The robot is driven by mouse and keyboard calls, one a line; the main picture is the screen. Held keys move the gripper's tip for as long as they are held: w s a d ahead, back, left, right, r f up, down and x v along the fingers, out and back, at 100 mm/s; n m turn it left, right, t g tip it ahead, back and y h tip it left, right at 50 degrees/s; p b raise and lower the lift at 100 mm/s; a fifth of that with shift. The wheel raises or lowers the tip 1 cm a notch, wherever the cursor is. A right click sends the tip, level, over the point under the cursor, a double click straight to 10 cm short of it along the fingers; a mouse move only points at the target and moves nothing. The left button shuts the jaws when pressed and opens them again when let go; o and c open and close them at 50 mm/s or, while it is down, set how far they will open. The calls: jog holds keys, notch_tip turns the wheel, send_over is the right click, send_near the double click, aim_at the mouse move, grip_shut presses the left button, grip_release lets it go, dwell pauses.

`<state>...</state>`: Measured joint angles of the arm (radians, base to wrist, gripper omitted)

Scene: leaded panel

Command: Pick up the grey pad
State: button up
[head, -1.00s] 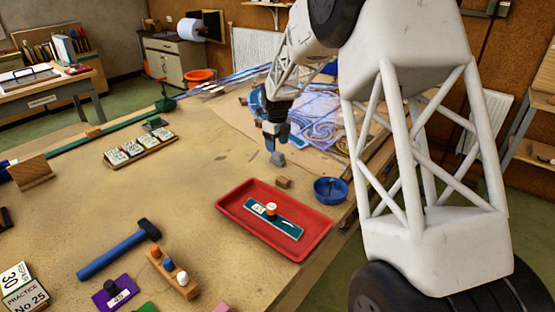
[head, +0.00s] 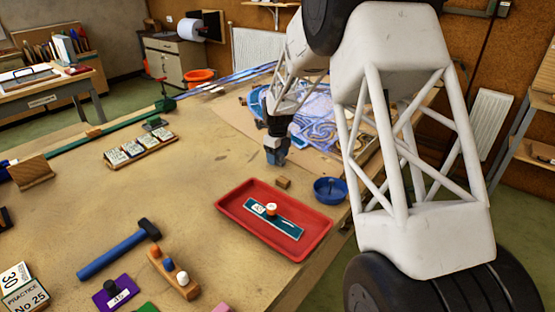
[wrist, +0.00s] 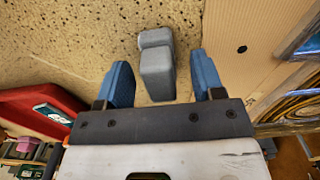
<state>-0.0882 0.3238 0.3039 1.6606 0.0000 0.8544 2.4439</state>
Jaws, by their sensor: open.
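The grey pad (wrist: 157,74) is a small grey block with a second grey part at its far end. It is on the speckled tan bench top in the wrist view. My gripper (wrist: 161,62) is open, with one blue finger on each side of the pad and a gap showing on both sides. In the head view my gripper (head: 276,148) points down at the bench behind the red tray, and it largely hides the pad there.
The red tray (head: 228,205) holding a teal strip stands in front of my gripper. A small wooden block (head: 283,183) and a blue bowl (head: 330,190) are close by. The leaded panel (head: 315,120) lies behind to the right.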

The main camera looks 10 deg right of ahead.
jog(key=shift+f, duration=0.55)
jog(key=c, duration=1.1)
jog(key=shift+r, duration=0.15)
jog(key=shift+r, duration=0.75)
notch_tip(320, 180, up, 2)
jog(key=shift+s, duration=0.15)
jog(key=s, duration=0.5)
jog(key=s+d+r, duration=0.1)
jog(key=s, duration=0.9)
jog(key=shift+s+d+r, duration=0.15)
jog(key=shift+s+d, duration=0.05)
jog(key=shift+s, duration=0.1)
